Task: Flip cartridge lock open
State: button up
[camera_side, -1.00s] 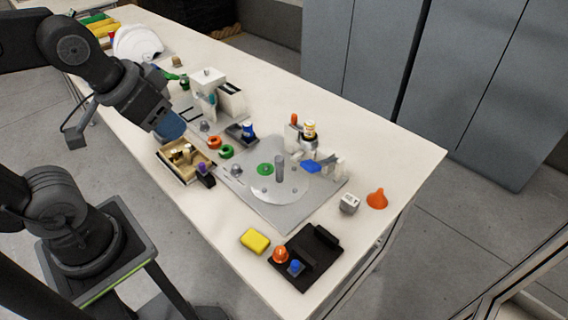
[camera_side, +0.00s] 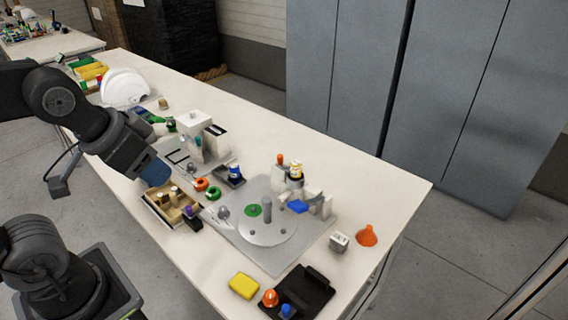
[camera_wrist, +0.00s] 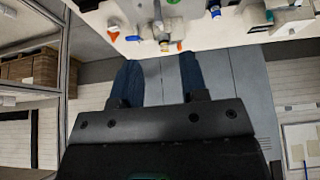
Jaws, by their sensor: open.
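A grey fixture plate (camera_side: 276,262) with a round disc and an upright grey post (camera_side: 267,209) lies on the white table. At its right-hand back side, white brackets (camera_side: 325,206) stand with a blue lever-like part (camera_side: 298,206) beside them. I cannot tell for sure whether this blue part is the cartridge lock. My gripper (camera_side: 155,171) has blue fingers and hangs over the left part of the table, above the wooden box, well away from the blue part. In the wrist view my gripper (camera_wrist: 159,78) shows its fingers spread apart with nothing between them.
A wooden box (camera_side: 152,207) of small parts is under the gripper. A white machine (camera_side: 194,124) and a white helmet shell (camera_side: 125,86) stand farther back. A yellow block (camera_side: 243,286), black tray (camera_side: 318,293) and orange funnel (camera_side: 367,235) sit around the plate.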

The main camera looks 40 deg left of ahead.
jog(key=shift+w+a+r, duration=0.1)
jog(key=shift+w, duration=0.35)
jog(key=c, duration=0.3)
jog(key=shift+y, duration=0.7)
jog(key=w, duration=0.5)
jog(key=shift+w+a+r, duration=0.15)
jog(key=shift+a+r, duration=0.05)
jog(key=shift+a, duration=0.1)
grip_shut()
jog(key=w+d+f+m+y, duration=0.1)
jog(key=w+f, duration=0.3)
jog(key=w, duration=0.6)
jog(key=w+d+f+m+y, duration=0.1)
jog(key=w+f, duration=0.4)
jog(key=w, duration=0.6)
jog(key=shift+w+d+f+t+y, duration=0.2)
jog(key=shift+w+d+t+y, duration=0.1)
jog(key=shift+d, duration=0.45)
